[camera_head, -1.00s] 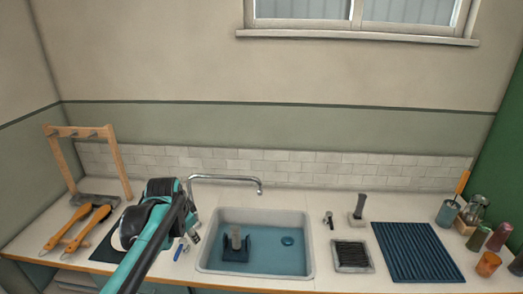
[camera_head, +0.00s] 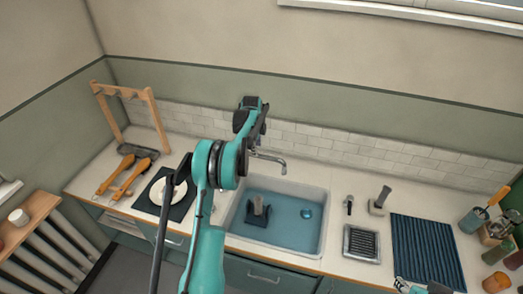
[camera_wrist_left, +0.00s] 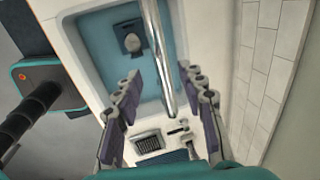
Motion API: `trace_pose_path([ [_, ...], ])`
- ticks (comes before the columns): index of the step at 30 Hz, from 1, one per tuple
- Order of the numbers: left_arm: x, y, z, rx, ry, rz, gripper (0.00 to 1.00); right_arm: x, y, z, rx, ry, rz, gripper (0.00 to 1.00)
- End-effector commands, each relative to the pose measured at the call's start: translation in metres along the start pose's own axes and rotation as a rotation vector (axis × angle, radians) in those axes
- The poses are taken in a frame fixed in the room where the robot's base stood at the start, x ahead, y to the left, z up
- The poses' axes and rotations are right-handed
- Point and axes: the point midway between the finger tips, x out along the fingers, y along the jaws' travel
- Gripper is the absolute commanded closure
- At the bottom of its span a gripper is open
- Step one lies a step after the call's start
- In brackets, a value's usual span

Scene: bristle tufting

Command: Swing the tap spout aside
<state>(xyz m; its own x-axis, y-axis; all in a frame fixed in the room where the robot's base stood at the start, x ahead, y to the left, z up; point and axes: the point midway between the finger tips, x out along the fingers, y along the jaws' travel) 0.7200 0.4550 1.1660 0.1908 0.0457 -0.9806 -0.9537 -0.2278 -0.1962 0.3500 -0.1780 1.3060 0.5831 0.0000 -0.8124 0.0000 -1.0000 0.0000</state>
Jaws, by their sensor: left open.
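The chrome tap spout (camera_head: 268,157) reaches over the back of the sink (camera_head: 233,215) in the head view, its base hidden behind my left arm. My left gripper (camera_head: 258,143) is at the spout, mostly hidden by its own forearm. In the left wrist view the spout (camera_wrist_left: 153,40) runs as a long shiny tube between the two open fingers of my left gripper (camera_wrist_left: 160,76). The fingers stand apart on either side, and I cannot tell whether either touches it.
In the sink stand a dark block with a grey handle (camera_head: 258,212) and a round blue drain piece (camera_head: 306,213). A wooden rack (camera_head: 122,92) and brushes (camera_head: 130,175) are at left. A bristle tray (camera_head: 361,243) and blue ribbed mat (camera_head: 425,250) lie at right. The tiled wall (camera_head: 340,146) is close behind.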

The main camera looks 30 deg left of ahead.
Motion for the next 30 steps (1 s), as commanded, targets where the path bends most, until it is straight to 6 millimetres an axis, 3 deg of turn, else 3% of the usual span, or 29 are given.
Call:
trace_pose_path([
  [3,0.021,0.0,-0.001,0.0,0.0,-0.001,0.6,-0.002,0.0,-0.002,0.0,0.0,0.0,0.6],
  [9,0.043,-0.001,-0.001,-0.001,0.0,-0.001,0.6,-0.004,0.0,-0.003,0.0,0.0,0.0,0.6],
  [19,0.048,0.0,-0.001,-0.001,0.0,-0.001,0.6,-0.004,0.0,-0.003,0.0,0.0,0.0,0.6],
  [24,0.048,0.0,-0.001,-0.001,0.0,-0.001,1.0,-0.004,0.0,-0.003,0.0,0.0,0.0,0.6],
  [30,0.048,0.0,-0.001,-0.002,0.0,-0.001,1.0,-0.004,0.0,-0.003,0.0,0.0,0.0,0.6],
])
